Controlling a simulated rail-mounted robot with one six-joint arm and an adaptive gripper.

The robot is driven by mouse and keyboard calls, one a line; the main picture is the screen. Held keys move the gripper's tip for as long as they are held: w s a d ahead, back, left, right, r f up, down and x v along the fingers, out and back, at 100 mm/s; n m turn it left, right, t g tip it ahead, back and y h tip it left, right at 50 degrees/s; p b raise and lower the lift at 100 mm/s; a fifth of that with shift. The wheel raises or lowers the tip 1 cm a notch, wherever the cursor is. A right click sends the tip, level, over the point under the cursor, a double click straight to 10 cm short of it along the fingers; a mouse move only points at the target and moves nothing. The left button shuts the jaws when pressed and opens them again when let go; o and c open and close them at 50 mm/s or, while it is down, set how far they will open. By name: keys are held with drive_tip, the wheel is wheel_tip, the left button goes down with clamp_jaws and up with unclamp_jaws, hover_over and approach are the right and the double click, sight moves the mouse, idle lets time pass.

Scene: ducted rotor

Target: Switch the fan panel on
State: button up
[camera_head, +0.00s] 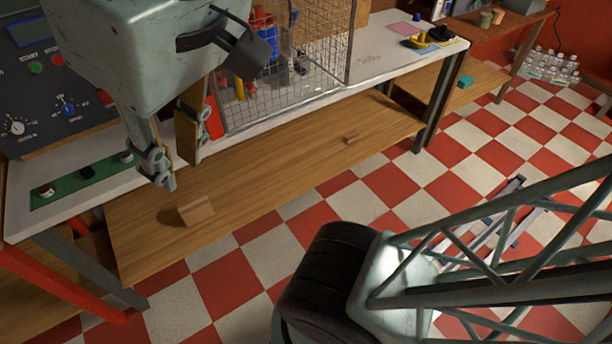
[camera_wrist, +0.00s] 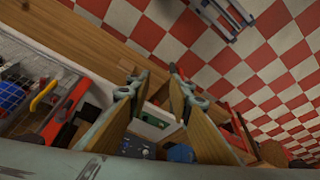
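The fan panel (camera_head: 82,82) is a dark control box at the left edge of the head view. It has a blue screen (camera_head: 30,32), a green button (camera_head: 36,68), a red button (camera_head: 57,60), and blue and white knobs below. My gripper (camera_head: 173,172) hangs to the right of the panel, apart from it, with its two fingers spread and nothing between them. My gripper also shows in the wrist view (camera_wrist: 151,82). There a dark blue surface with small marks (camera_wrist: 138,149), perhaps the panel, shows partly behind the fingers. My arm hides the panel's upper right.
A green strip (camera_head: 62,190) with small knobs lies on the white bench top (camera_head: 22,222) before the panel. A wire mesh cage (camera_head: 285,95) with tools stands to the right. A wooden shelf (camera_head: 290,170) holds a small block (camera_head: 196,211). The checkered floor is mostly open.

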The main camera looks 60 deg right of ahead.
drive_tip(key=shift+s+f, duration=0.1)
clamp_jaws()
idle(1.0)
